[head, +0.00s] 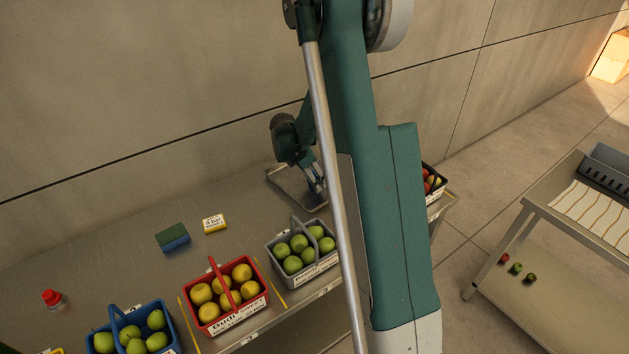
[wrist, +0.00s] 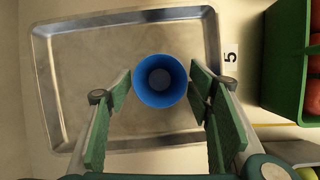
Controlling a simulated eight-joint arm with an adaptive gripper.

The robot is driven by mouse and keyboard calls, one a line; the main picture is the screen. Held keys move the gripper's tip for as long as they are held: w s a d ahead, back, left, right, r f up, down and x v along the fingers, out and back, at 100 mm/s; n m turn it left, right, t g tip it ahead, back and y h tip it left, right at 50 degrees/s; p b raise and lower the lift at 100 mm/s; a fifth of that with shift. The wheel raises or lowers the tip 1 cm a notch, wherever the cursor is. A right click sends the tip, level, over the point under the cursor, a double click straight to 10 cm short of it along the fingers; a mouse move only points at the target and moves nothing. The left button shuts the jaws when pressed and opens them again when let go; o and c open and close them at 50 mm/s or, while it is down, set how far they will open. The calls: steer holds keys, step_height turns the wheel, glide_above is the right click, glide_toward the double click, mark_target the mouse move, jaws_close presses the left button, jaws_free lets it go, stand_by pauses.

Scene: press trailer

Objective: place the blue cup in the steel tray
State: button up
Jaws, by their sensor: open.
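The blue cup (wrist: 160,96) stands upright within the rim of the steel tray (wrist: 50,95), seen from above in the wrist view, near the tray's right half. My gripper (wrist: 160,84) is open. Its two green-padded fingers are on either side of the cup, very close to its wall; I cannot tell whether they touch it. In the head view my gripper (head: 315,178) is low over the tray (head: 284,186) at the back of the counter. My arm hides part of the tray there, and the cup is not visible.
A green crate (wrist: 270,75) with red fruit stands right of the tray. A grey basket (head: 303,270) of green apples, a red basket (head: 215,325) and a blue basket (head: 166,318) line the front edge. A sponge (head: 173,238) and small box (head: 214,224) lie left of the tray.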

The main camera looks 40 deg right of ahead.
steer(key=v, duration=1)
steer(key=shift+a+r, duration=0.15)
stand_by(0.5)
steer(key=s+a+r+m+t+y, duration=0.2)
steer(key=s+a+r+m+t, duration=0.2)
steer(key=s+a+r+m, duration=0.75)
steer(key=s+a+r+m+t+y, duration=0.1)
steer(key=s+a+r+m, duration=0.1)
steer(key=s+a, duration=0.6)
steer(key=s+a+r+m+t+y, duration=0.1)
steer(key=s+a+r+m+t, duration=0.1)
steer(key=s+a, duration=0.6)
steer(key=s+r+m, duration=0.1)
steer(key=s+m, duration=0.1)
steer(key=s, duration=0.3)
steer(key=shift+a, duration=0.2)
